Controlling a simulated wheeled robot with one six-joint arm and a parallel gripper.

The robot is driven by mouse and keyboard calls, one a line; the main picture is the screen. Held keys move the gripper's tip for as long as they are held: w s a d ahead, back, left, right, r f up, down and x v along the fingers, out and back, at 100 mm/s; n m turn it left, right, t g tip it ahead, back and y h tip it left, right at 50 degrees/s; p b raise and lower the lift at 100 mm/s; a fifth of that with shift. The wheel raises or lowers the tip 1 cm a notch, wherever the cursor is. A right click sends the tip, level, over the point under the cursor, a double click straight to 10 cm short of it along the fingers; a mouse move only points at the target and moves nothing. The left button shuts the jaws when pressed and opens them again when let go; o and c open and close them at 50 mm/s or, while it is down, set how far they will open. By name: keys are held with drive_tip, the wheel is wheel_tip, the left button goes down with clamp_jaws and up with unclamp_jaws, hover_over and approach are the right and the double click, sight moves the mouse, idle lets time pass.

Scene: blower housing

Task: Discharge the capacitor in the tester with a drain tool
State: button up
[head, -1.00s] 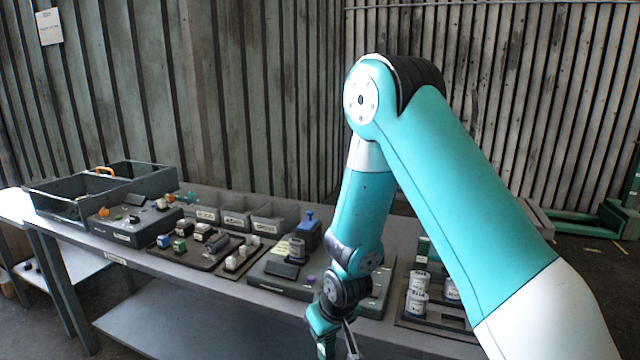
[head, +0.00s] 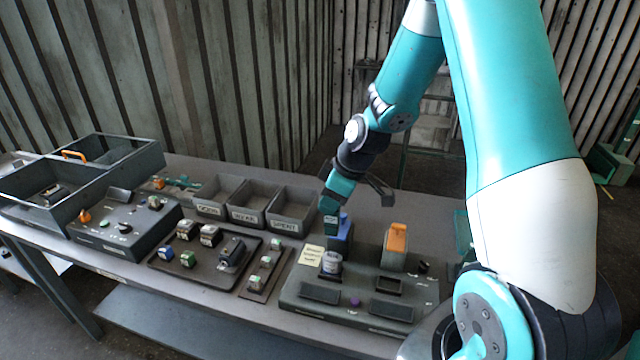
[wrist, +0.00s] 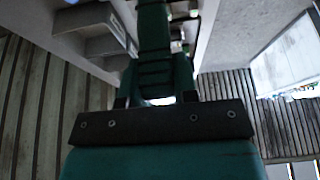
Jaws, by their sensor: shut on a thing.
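The tester (head: 345,314) is a low dark grey unit at the bench's front right. A grey cylindrical capacitor (head: 331,264) stands upright on its left part. A blue-handled tool (head: 345,226) sits in a dark holder behind the capacitor, and an orange-handled tool (head: 397,238) sits in another holder to its right. My gripper (head: 330,207) points down at the blue-handled tool and appears shut on its top. The fingers partly hide the grip. In the wrist view my gripper (wrist: 158,95) is dark and the held thing is unclear.
Three labelled grey bins (head: 252,203) stand left of the gripper. Trays with small parts (head: 205,262) and a second dark unit (head: 125,228) lie farther left, near an open case (head: 85,185). A yellow note (head: 311,255) is beside the capacitor. The bench's front edge is close.

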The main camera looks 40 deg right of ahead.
sight(332, 225)
drive_tip(key=shift+d+f+b, duration=0.1)
drive_tip(key=shift+f+b, duration=1.95)
drive_tip(key=shift+f, duration=0.85)
drive_tip(key=shift+s+f+b, duration=0.15)
drive_tip(key=shift+f+b, duration=0.6)
drive_tip(key=shift+b, duration=0.1)
idle(1.1)
drive_tip(key=shift+r, duration=0.15)
drive_tip(key=shift+r+p, duration=2.5)
drive_tip(key=shift+r, duration=0.9)
